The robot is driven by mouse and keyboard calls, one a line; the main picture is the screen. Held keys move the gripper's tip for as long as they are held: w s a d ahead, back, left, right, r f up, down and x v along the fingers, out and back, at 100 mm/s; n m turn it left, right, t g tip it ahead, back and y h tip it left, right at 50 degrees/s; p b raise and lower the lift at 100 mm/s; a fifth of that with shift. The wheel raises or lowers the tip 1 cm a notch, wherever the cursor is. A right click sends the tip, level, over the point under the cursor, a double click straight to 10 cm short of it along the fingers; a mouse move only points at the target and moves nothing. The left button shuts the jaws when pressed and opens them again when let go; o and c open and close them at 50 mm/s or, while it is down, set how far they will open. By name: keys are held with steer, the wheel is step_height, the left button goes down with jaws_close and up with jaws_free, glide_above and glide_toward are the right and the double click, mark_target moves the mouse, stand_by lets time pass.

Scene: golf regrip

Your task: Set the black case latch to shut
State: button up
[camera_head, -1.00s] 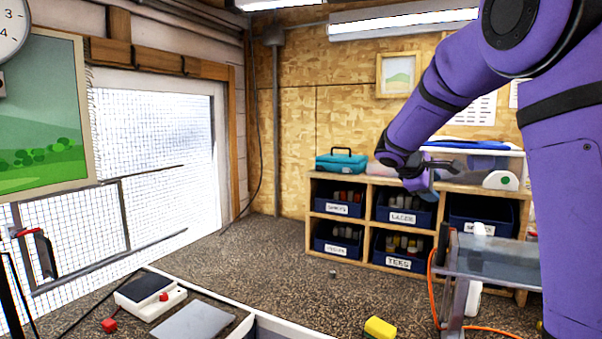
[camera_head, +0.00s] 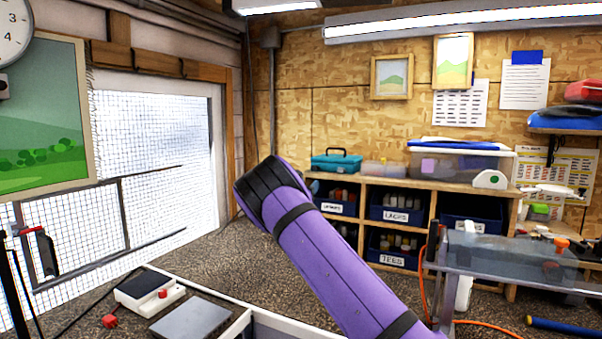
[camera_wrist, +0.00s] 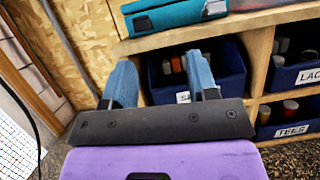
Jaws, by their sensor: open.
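The teal case (camera_head: 337,161) with a dark handle stands on the left end of the shelf unit's top. In the wrist view the case (camera_wrist: 180,17) is cut off by the top edge. A small black latch (camera_wrist: 143,23) shows on the left of its front face. A second, paler fitting (camera_wrist: 215,8) is on the right. I cannot tell whether the black latch is shut. My gripper (camera_wrist: 161,72) is open, with two blue fingers spread apart and nothing between them. It is in front of and below the case, apart from it. In the head view my arm hides it.
Dark blue bins (camera_head: 397,208) fill the shelf unit under the case; one bin (camera_wrist: 228,72) lies just beyond my fingers. A clear tub (camera_head: 385,168) and a large lidded box (camera_head: 457,163) stand right of the case. A workbench (camera_head: 515,256) is at the right.

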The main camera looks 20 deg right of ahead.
mark_target(314, 168)
steer(key=shift+n+t+y, duration=0.4)
steer(key=shift+n+t, duration=0.2)
steer(key=shift+n, duration=0.1)
steer(key=x, duration=0.3)
steer(key=w+a+x, duration=0.1)
steer(key=x, duration=0.6)
steer(key=shift+w+a+f, duration=0.15)
steer(key=shift+w, duration=0.25)
steer(key=c, duration=0.9)
